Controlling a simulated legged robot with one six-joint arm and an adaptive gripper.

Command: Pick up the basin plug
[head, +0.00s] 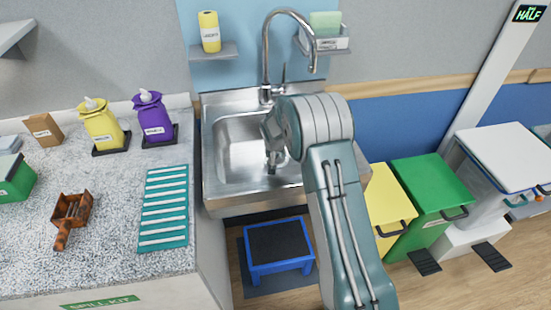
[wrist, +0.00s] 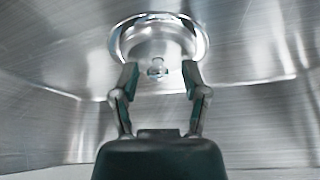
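The metal sink (head: 233,130) stands in the middle of the head view. My gripper (head: 272,165) reaches down into its bowl, partly hidden by my arm. In the wrist view, my gripper (wrist: 158,78) is open, with its two dark fingers apart. Straight ahead is a shiny round metal fitting (wrist: 158,20) with a bright rim. A small rounded knob (wrist: 157,69) at its near side, seemingly the basin plug's, appears between the fingertips, with a gap on either side. I cannot tell how deep the knob lies relative to the fingertips. The plug is not distinguishable in the head view.
The sink walls surround my gripper, and a curved tap (head: 266,50) rises behind it. A speckled counter (head: 110,250) is at left with a teal ribbed mat (head: 164,215). A blue stool (head: 278,245) stands below; yellow (head: 388,200) and green bins (head: 432,185) stand at right.

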